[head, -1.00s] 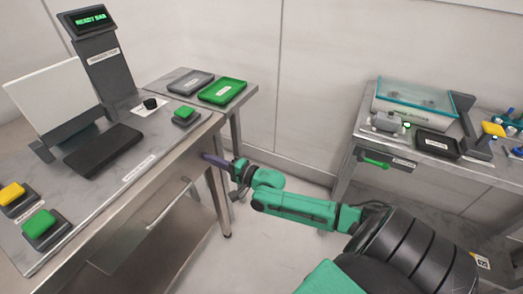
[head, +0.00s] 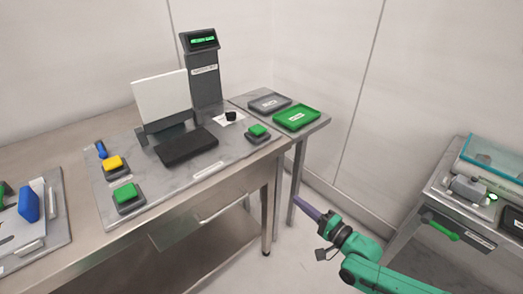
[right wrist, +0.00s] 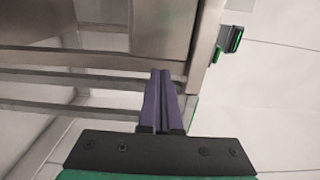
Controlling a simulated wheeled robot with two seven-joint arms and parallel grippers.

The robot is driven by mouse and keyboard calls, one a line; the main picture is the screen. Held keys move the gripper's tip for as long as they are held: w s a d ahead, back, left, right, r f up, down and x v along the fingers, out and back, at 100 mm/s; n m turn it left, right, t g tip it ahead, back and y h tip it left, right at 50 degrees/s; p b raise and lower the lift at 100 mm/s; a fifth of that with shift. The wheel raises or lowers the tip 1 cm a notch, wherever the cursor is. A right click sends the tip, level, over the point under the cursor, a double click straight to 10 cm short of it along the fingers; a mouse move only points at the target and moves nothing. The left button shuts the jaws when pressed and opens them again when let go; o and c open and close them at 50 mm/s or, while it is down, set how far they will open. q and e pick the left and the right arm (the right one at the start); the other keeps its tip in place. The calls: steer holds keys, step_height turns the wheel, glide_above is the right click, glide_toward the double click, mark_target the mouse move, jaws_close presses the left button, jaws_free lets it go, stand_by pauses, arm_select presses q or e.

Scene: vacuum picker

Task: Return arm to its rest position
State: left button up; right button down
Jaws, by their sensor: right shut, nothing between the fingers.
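My right arm comes in from the lower right of the head view, green with a dark wrist. Its gripper (head: 308,209) has purple fingers, pressed together with nothing between them. It is in the air in front of the right end of the steel table (head: 215,206), below the height of the tabletop. In the right wrist view the two purple fingers (right wrist: 160,90) lie side by side, pointing towards the table's frame and lower rails. My left gripper is not in view.
The table carries a display post (head: 203,84), a white panel (head: 161,100), green and yellow buttons and a blue object (head: 28,203). A green tray (head: 297,117) and a grey tray (head: 269,103) sit on a side stand. A second bench (head: 437,205) stands right. Floor shows between them.

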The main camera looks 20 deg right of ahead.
steer(key=s+d+f+n+g+h+p, duration=0.3)
steer(key=s+d+f+p, duration=0.15)
steer(key=f, duration=0.45)
steer(key=s+d+f+n+g+h+p, duration=0.3)
steer(key=s+d+f+n, duration=0.15)
steer(key=f, duration=0.45)
steer(key=s+a+f+n+g+p, duration=0.1)
steer(key=s+a+f+n+g, duration=0.2)
steer(key=s, duration=0.6)
steer(key=s+a+f+n+g+p, duration=0.2)
steer(key=s+f, duration=0.4)
steer(key=s, duration=0.3)
steer(key=s+a+f+n+g+p, duration=0.1)
steer(key=s+a+f+n+g, duration=0.2)
steer(key=s, duration=0.5)
steer(key=a+f+g, duration=0.1)
steer(key=a, duration=0.1)
steer(key=shift+s+a+f+n+g+h, duration=0.15)
steer(key=shift+s+a+n+g+h, duration=0.15)
steer(key=shift+s+n+h, duration=0.1)
